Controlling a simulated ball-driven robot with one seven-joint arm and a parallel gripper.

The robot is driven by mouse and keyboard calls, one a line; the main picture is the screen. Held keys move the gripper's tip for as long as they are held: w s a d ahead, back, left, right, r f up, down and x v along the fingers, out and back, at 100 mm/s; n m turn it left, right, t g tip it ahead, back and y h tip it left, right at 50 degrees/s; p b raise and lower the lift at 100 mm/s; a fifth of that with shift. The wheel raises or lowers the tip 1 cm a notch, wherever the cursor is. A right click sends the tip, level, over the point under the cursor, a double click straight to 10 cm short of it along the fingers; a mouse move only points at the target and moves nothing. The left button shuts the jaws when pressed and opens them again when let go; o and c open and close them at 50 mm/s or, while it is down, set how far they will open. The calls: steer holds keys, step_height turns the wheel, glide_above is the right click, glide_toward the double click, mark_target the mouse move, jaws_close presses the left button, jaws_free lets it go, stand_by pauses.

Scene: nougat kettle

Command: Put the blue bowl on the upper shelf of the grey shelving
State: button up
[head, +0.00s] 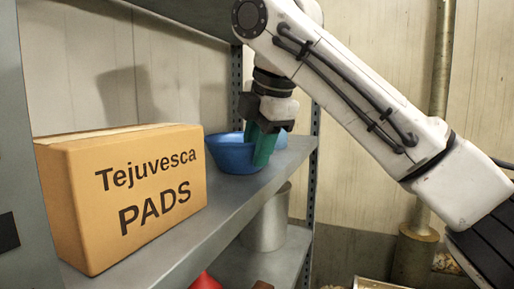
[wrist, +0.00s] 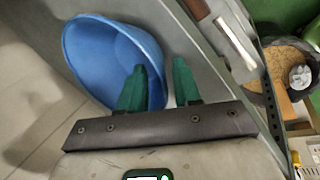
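The blue bowl (head: 228,157) stands upright on a grey shelf board (head: 222,209), to the right of a carton. It also shows in the wrist view (wrist: 100,52), its open side towards the camera. My gripper (head: 262,147) points down at the bowl's right side. In the wrist view its green fingers (wrist: 160,68) are apart, one inside the bowl and one outside, with the rim between them. A gap shows beside the outer finger, so they do not look closed on the rim. The grey shelving has another board (head: 195,12) above and one below (head: 262,262).
An orange carton (head: 125,195) marked "Tejuvesca PADS" fills the left of the bowl's shelf. A metal pot (head: 266,222) and a red thing (head: 205,281) are on the lower board. A perforated upright (head: 312,190) stands right of the bowl. A pipe (head: 441,60) runs along the wall.

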steer(key=b+v, duration=0.1)
steer(key=v, duration=1.1)
steer(key=shift+b, duration=0.3)
steer(key=shift+w+f, duration=0.1)
steer(key=shift+f, duration=0.05)
